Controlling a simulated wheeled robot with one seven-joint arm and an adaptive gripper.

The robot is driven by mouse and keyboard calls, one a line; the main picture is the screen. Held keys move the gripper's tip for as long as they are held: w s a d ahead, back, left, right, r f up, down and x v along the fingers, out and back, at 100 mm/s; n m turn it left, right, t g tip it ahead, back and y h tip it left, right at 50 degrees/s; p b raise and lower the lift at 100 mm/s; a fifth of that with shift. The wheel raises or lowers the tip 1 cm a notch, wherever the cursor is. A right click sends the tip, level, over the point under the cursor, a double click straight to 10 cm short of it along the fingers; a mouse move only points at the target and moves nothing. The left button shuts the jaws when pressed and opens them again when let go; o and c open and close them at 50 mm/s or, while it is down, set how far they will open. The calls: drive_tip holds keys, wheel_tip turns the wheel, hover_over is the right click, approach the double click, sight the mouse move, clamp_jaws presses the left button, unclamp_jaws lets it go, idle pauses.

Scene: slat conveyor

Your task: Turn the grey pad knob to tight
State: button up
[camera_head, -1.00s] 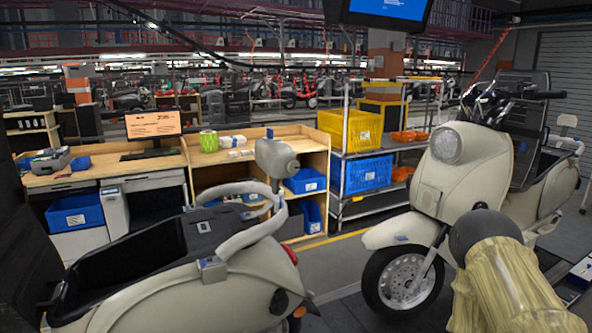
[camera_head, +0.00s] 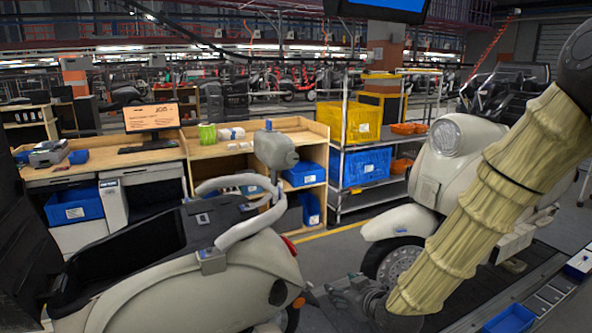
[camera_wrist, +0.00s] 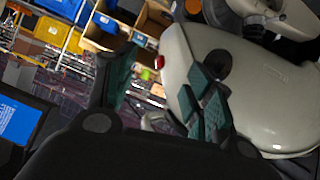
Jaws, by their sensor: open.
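A rounded grey pad (camera_head: 275,150) stands on the white rail (camera_head: 255,222) behind the seat of the cream scooter (camera_head: 170,290) at left in the head view. A small dark piece (camera_head: 268,125) sticks up from its top; I cannot tell whether it is the knob or how it is turned. My gripper (camera_head: 342,292) is low, right of this scooter's tail and apart from the pad. In the wrist view its green-padded fingers (camera_wrist: 160,85) are spread and empty. The scooter body (camera_wrist: 255,85) fills the right there, partly behind one finger. The pad is not clear there.
A second cream scooter (camera_head: 435,185) stands at right, partly hidden by my sleeved arm. A wooden workbench (camera_head: 225,150) and a rack with yellow (camera_head: 362,122) and blue (camera_head: 362,168) crates stand behind. Floor shows between the two scooters.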

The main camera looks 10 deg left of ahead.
drive_tip(key=w+a+r+n+t+y, duration=0.1)
drive_tip(key=w+a+r, duration=0.1)
drive_tip(key=r, duration=0.6)
drive_tip(key=w+a+r+n+t+y, duration=0.1)
drive_tip(key=w+a+r+n, duration=0.15)
drive_tip(key=r, duration=0.55)
drive_tip(key=n+t+y, duration=0.2)
approach(293, 158)
drive_tip(key=shift+p+x, duration=2.15)
drive_tip(key=shift+x, duration=1.95)
drive_tip(key=c, duration=1)
